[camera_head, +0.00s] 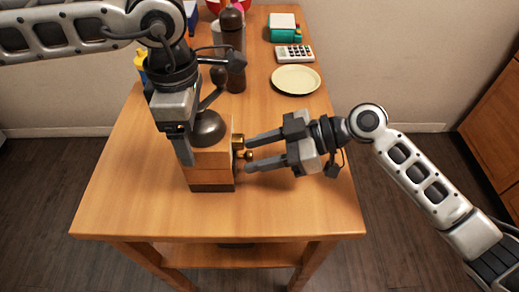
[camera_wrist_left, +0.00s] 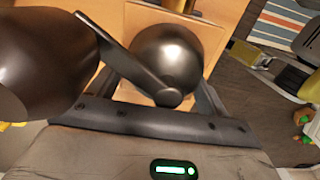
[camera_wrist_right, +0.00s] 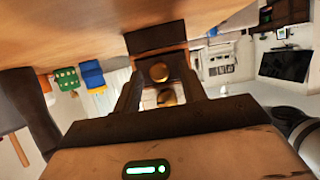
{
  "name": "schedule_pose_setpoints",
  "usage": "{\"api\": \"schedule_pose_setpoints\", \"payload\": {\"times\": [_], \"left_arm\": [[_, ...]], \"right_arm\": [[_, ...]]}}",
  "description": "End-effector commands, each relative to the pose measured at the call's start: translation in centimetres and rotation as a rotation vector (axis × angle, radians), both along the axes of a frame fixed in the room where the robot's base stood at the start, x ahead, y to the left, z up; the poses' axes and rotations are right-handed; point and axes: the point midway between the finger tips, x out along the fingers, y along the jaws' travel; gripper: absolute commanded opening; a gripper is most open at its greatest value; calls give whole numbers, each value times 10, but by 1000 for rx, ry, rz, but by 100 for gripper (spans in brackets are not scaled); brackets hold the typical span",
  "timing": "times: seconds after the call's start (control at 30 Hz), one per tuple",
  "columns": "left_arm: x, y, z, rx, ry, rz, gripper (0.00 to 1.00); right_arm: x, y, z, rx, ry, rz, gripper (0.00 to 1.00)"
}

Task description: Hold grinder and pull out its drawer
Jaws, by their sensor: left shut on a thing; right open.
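The grinder (camera_head: 208,165) is a wooden box with a dark domed top and a crank, standing on the table. Its dome (camera_wrist_left: 168,60) and crank arm (camera_wrist_left: 125,65) fill much of the left wrist view. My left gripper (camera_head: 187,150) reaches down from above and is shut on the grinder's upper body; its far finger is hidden.
A tall dark pepper mill (camera_head: 236,60) stands behind the grinder. A pale plate (camera_head: 296,79), a calculator (camera_head: 294,54) and a green-and-white box (camera_head: 284,27) lie at the back right. The table front (camera_head: 290,215) is clear.

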Motion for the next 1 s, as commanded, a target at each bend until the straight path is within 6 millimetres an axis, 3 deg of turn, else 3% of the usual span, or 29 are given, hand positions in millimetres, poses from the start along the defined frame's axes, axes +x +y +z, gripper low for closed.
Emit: {"api": "schedule_pose_setpoints", "payload": {"times": [0.23,0.37,0.4,0.57,0.83,1.0], "left_arm": [[0,0,1,-2,-2,0,53],[0,0,1,-2,-2,0,53],[0,0,1,-2,-2,0,53],[0,0,1,-1,-2,0,53],[0,0,1,-1,-2,-1,53],[0,0,1,-1,-2,0,53]], "right_arm": [[0,1,0,0,0,0,41],[0,0,0,0,0,0,5],[0,0,0,0,0,0,0],[0,-4,-1,-2,1,-2,0],[0,-46,-1,-3,3,-3,0],[0,-49,0,-2,0,0,0]]}}
